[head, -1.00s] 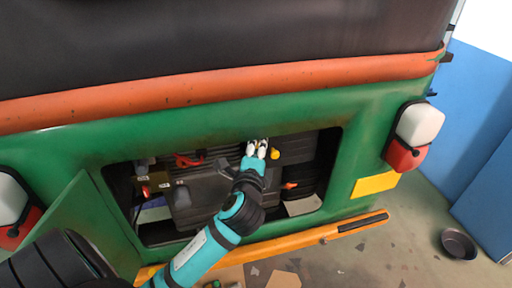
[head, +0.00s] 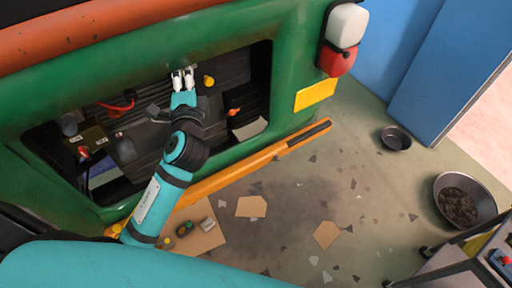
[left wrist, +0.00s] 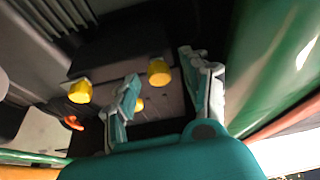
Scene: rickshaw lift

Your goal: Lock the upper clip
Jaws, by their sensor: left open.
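My left gripper (head: 183,79) is open and empty, at the upper part of the open engine bay in the green rickshaw body (head: 291,60). A yellow knob (head: 208,81) sits just right of its fingertips. In the left wrist view, the gripper (left wrist: 165,72) spreads its two fingers, with a yellow knob (left wrist: 159,73) showing between them; I cannot tell whether they touch. Another yellow knob (left wrist: 79,92) is to the left. An orange piece (head: 233,112) is lower right in the bay. I cannot tell which piece is the upper clip. My right gripper is out of view.
The bay's green rim surrounds my arm. An orange bumper (head: 252,160) runs below the bay. Cardboard pieces (head: 251,207) and small parts lie on the floor. Metal bowls (head: 466,200) and a cart (head: 470,252) stand at the right.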

